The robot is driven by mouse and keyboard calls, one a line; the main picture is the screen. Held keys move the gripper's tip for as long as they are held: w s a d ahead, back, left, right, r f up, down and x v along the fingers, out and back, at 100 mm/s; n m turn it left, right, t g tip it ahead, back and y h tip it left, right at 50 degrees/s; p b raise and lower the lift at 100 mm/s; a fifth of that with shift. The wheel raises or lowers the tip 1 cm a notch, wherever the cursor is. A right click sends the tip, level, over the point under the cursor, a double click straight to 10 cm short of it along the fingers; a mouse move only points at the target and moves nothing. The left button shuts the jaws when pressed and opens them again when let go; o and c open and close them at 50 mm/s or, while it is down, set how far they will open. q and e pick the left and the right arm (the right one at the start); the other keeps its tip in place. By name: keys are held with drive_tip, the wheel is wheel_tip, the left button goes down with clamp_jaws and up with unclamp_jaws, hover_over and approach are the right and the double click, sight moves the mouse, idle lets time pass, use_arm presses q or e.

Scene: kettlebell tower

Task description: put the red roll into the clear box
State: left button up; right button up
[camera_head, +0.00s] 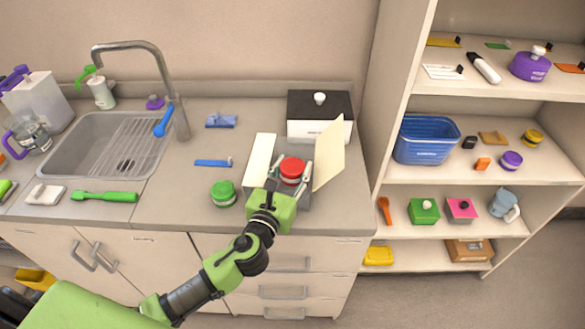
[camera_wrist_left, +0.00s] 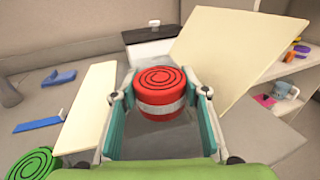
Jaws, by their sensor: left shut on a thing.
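The red roll (camera_head: 292,170) is a short cylinder with a pale band round its side and rings on its top. My left gripper (camera_head: 291,174) is shut on it, one finger on each side. The left wrist view shows the red roll (camera_wrist_left: 161,92) upright between the fingertips (camera_wrist_left: 160,98). Two cream flaps, a left one (camera_head: 260,160) and a taller right one (camera_head: 330,153), stand open on either side of the roll. They appear to belong to a grey box (camera_head: 304,199), mostly hidden by my gripper. I cannot tell how deep the roll sits between them. My right gripper is not in view.
A green roll (camera_head: 223,192) stands on the counter to the left. A white box with a black top (camera_head: 320,115) stands behind. A blue tool (camera_head: 213,162) lies left of the flaps. The shelf unit (camera_head: 395,125) rises to the right.

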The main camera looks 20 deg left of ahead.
sight(288, 178)
use_arm(q)
drive_tip(key=o, duration=1.2)
drive_tip(key=s, duration=0.3)
drive_tip(key=shift+s, duration=0.4)
drive_tip(key=shift+s+a, duration=0.1)
drive_tip(key=shift+s, duration=0.45)
drive_tip(key=shift+s+a+r, duration=0.1)
drive_tip(key=shift+s, duration=1.6)
drive_tip(key=shift+s+r, duration=0.1)
drive_tip(key=shift+s, duration=1.55)
